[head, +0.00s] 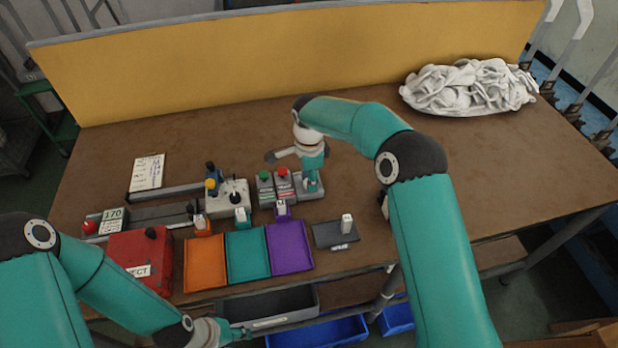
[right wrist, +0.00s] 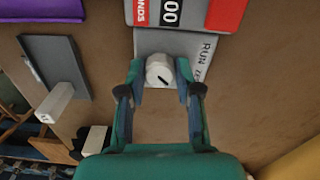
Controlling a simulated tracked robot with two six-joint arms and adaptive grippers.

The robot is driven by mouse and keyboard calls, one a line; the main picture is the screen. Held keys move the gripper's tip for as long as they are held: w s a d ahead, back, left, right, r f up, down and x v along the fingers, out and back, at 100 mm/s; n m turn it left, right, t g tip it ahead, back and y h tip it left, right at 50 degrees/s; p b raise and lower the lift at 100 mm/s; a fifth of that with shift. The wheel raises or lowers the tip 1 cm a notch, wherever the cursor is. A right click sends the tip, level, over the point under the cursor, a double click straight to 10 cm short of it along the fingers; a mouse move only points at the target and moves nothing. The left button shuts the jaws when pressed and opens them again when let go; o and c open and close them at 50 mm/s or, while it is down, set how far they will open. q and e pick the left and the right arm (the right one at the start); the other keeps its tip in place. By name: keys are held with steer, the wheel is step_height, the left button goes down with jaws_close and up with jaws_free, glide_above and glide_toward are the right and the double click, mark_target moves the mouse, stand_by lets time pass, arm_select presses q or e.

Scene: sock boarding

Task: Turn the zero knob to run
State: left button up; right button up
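The zero knob (right wrist: 159,71) is a white round knob with a dark mark, on a grey plate (right wrist: 180,44) lettered "RUN" and, partly hidden, "ZE". In the right wrist view the mark points down and slightly right. My right gripper (right wrist: 160,74) has one finger on each side of the knob, very close to it; contact is unclear. In the head view my right gripper (head: 311,181) points down over the grey box (head: 315,194) and hides the knob. My left gripper (head: 232,332) is low at the front edge, away from the knob; its finger opening is unclear.
Boxes with a green button (head: 265,175) and a red button (head: 283,171) stand just left of the right gripper. Orange (head: 205,270), teal (head: 247,262) and purple (head: 289,255) trays lie in front. A dark stand (head: 333,236) is right of them. White cloth (head: 470,90) lies back right.

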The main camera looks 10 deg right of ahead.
jaws_close()
steer(key=shift+n, duration=0.4)
steer(key=n+b, duration=0.1)
steer(key=n, duration=0.1)
steer(key=shift+n, duration=0.3)
steer(key=n, duration=0.3)
steer(key=shift+n+b, duration=0.3)
steer(key=shift+b, duration=0.05)
steer(key=n, duration=0.5)
steer(key=shift+r+n, duration=0.1)
steer(key=shift+n, duration=0.2)
steer(key=n, duration=0.5)
steer(key=shift+w, duration=0.1)
steer(key=shift+n, duration=0.3)
